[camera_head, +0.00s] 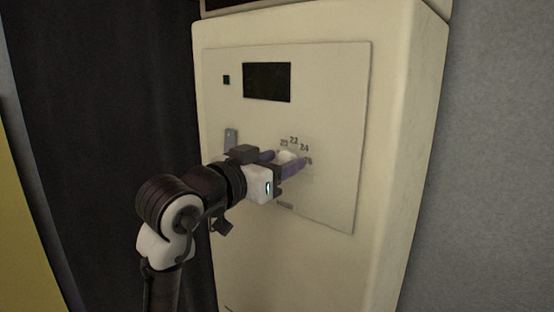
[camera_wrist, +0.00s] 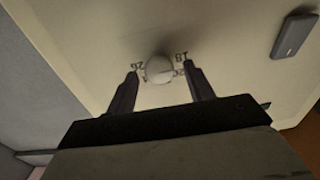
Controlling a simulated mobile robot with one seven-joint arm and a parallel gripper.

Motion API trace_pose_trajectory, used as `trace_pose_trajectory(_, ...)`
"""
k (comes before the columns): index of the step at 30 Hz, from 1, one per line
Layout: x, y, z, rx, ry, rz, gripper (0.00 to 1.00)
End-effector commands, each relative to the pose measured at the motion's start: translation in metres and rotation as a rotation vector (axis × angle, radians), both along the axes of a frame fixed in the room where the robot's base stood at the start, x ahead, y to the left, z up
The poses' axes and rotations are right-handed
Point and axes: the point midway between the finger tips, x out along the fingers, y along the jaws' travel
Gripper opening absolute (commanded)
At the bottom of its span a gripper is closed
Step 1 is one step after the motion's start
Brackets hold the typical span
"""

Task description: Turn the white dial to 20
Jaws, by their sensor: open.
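The white dial (camera_head: 287,156) sits on the cream front panel of a tall cabinet. Printed numbers arc over it in the head view, about 20, 22, 24 and 26. In the wrist view the dial (camera_wrist: 159,69) is a round white knob with upside-down numbers around it, one looking like 18. My gripper (camera_head: 284,161) is open, with one finger on each side of the dial. In the wrist view my gripper (camera_wrist: 161,72) shows a small gap between each fingertip and the knob. The dial's pointer mark cannot be made out.
A dark screen (camera_head: 267,82) and a small dark button (camera_head: 226,80) are above. A grey wall (camera_head: 490,150) stands at the right.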

Motion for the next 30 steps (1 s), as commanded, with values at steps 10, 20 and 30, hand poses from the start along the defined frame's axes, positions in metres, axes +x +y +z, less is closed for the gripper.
trace_pose_trajectory(10,0.0001,0.0001,-0.0001,0.0,0.0,0.001,0.35)
trace_pose_trajectory(20,-0.0001,0.0003,-0.0002,0.004,-0.003,0.001,0.1)
trace_pose_trajectory(30,-0.0008,-0.0002,-0.0013,0.102,-0.088,0.001,0.1)
